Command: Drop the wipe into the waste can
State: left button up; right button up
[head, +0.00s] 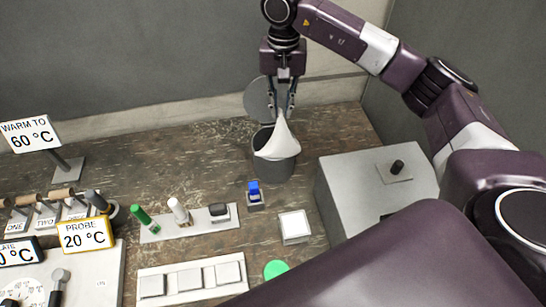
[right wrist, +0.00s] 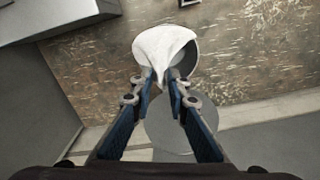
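The white wipe (head: 280,138) hangs from my right gripper (head: 282,110), pinched at its top between the fingertips and spreading out below. The grey waste can (head: 277,168) stands on the bench beneath it with its round lid (head: 259,98) raised behind. The wipe's lower part overlaps the can's mouth and hides much of it. In the right wrist view the wipe (right wrist: 163,48) shows between and beyond the fingertips (right wrist: 162,78), covering part of the can's dark opening. The lid (right wrist: 182,128) shows below the fingers there. My left gripper is not in view.
A grey box (head: 345,195) with a black knob stands right of the can. A blue item in a small holder (head: 255,196), a white square block (head: 294,226) and a rack of tubes (head: 190,222) stand in front. Several signs stand at the left. Bench left of the can is clear.

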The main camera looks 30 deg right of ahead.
jog(key=shift+o, duration=0.6)
jog(key=o, duration=0.5)
jog(key=shift+o, duration=0.7)
jog(key=o, duration=0.6)
jog(key=shift+r+p, duration=0.6)
jog(key=shift+r, duration=2.15)
jog(key=shift+r, duration=0.1)
